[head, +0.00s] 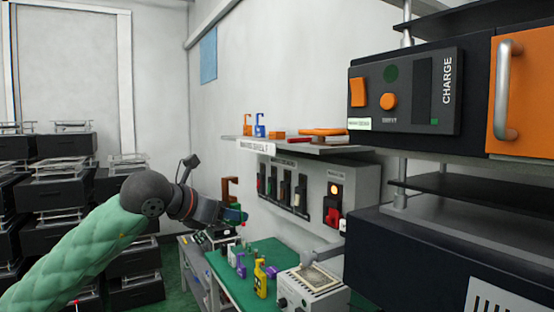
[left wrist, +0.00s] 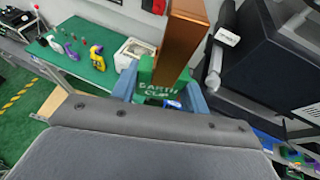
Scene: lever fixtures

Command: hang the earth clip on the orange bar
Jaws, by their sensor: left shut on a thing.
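The earth clip (left wrist: 160,92) has a green body lettered "EARTH CLIP" and a broad copper-brown upper part. My left gripper (left wrist: 158,82) is shut on the green body, with a blue-grey finger on each side. In the head view the left gripper (head: 234,215) is above the green bench, and the clip's brown hook (head: 229,188) stands upright over it. Most of the green body is hidden there. I cannot pick out the orange bar for certain in either view. My right gripper is not in view.
A green-topped bench (head: 224,266) below carries a yellow hook (head: 260,279), purple ones and a white box (head: 312,284). A wall shelf (head: 300,146) holds orange and blue items. A dark rack with a CHARGE panel (head: 405,95) and an orange door (head: 528,85) fills the right.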

